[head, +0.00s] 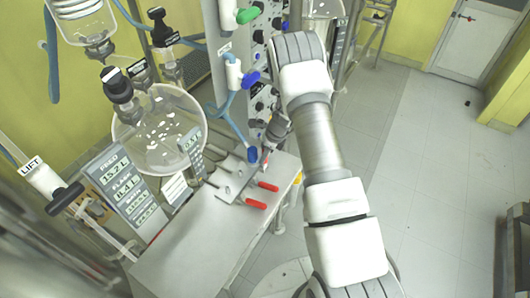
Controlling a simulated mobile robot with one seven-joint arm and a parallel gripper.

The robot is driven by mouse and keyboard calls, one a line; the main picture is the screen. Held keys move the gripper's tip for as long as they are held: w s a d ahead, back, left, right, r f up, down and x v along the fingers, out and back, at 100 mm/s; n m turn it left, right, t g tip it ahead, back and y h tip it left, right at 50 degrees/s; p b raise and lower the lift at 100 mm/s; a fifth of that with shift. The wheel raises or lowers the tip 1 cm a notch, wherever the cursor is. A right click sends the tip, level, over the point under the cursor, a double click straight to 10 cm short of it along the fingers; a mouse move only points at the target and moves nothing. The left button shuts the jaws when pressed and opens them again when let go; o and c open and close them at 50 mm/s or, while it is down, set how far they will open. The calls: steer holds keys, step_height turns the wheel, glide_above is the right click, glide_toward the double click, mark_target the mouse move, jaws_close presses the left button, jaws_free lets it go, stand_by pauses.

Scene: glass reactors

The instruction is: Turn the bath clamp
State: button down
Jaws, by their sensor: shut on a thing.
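Metal clamp fittings (231,183) with two red-tipped handles, an upper one (268,186) and a lower one (256,204), sit on the grey bench beside the round glass vessel. I take these for the bath clamp, though no label shows. My gripper (266,153) is small and dark at the end of my arm, pointing down just above the upper red handle. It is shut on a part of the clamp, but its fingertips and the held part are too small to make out.
A round glass vessel (160,132) stands left of the clamp. A display panel (128,190) and a handle labelled LIFT (45,180) are at the left. A blue valve knob (252,154) hangs close to my gripper. The floor (430,190) at right is clear.

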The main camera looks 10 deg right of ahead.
stand_by(0.4)
steer(key=c, duration=0.7)
jaws_free()
steer(key=shift+d+r, duration=0.1)
steer(key=shift+r, duration=0.2)
steer(key=b+v, duration=0.1)
steer(key=v, duration=1.5)
steer(key=shift+s+d+r, duration=0.1)
steer(key=shift+s+r, duration=0.1)
steer(key=shift+r, duration=0.15)
